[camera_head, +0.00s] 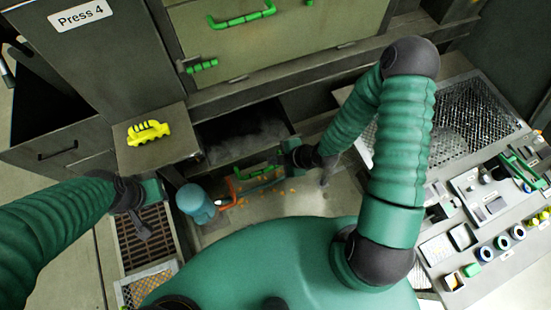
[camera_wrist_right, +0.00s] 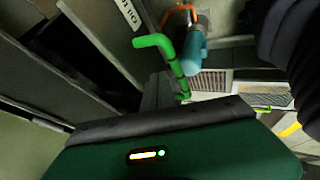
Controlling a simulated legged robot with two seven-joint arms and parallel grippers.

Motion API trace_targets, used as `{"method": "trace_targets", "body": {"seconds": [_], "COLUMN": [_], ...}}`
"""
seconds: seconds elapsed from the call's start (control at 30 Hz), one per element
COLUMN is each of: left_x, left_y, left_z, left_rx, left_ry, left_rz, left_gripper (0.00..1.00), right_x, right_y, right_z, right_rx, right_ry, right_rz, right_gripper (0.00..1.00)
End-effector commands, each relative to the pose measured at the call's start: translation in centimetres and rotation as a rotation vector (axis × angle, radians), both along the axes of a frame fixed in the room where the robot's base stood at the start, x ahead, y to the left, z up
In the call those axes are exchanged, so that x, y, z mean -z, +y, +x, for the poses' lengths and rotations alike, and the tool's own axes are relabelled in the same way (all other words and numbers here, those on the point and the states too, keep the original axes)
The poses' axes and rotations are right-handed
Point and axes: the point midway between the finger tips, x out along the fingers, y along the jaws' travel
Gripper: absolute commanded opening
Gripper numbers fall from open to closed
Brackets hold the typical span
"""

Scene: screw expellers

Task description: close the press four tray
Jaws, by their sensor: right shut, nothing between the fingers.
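The machine labelled Press 4 (camera_head: 80,15) stands at the top left in the head view. Its dark tray (camera_head: 283,132) sits low below the green-handled panel, pulled out with its inside showing and grey material in it. A green handle (camera_head: 252,174) is at the tray's front; a green bar handle (camera_wrist_right: 165,48) also shows in the right wrist view. My right gripper (camera_head: 280,160) is shut and empty, close beside the handle's right end; contact is unclear. Its dark fingers (camera_wrist_right: 157,93) show in the wrist view. My left gripper (camera_head: 145,228) hangs over a floor grate, its jaws unclear.
A blue cylinder (camera_head: 196,203) with an orange pipe (camera_head: 231,193) stands left of the green handle. A bench (camera_head: 490,215) with grating and small parts is at the right. Orange bits lie on the floor before the tray.

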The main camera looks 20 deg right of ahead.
Motion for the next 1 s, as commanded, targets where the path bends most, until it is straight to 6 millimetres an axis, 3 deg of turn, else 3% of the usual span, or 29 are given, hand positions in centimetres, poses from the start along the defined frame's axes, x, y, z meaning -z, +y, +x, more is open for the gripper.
{"method": "trace_targets", "body": {"seconds": [0.1, 0.3, 0.77, 1.0], "left_x": [0.0, -0.1, 0.0, 1.1], "left_y": [0.0, 0.0, 0.0, 0.0], "left_z": [0.0, 0.0, 0.0, 0.0], "left_rx": [0.0, 0.0, 0.0, 0.0], "left_ry": [0.0, 0.0, 0.0, 0.0], "left_rz": [0.0, 0.0, 0.0, 0.0], "left_gripper": [0.36, 0.36, 0.36, 0.36], "right_x": [1.9, 3.7, 4.1, 4.3], "right_y": [1.1, 2.0, 2.0, 2.1], "right_z": [1.0, 2.1, 2.5, 6.0], "right_rx": [-0.001, 0.0, 0.0, 0.001], "right_ry": [0.003, 0.0, 0.001, -0.006], "right_rz": [0.002, -0.002, -0.002, -0.004], "right_gripper": [0.0, 0.0, 0.0, 0.0]}}
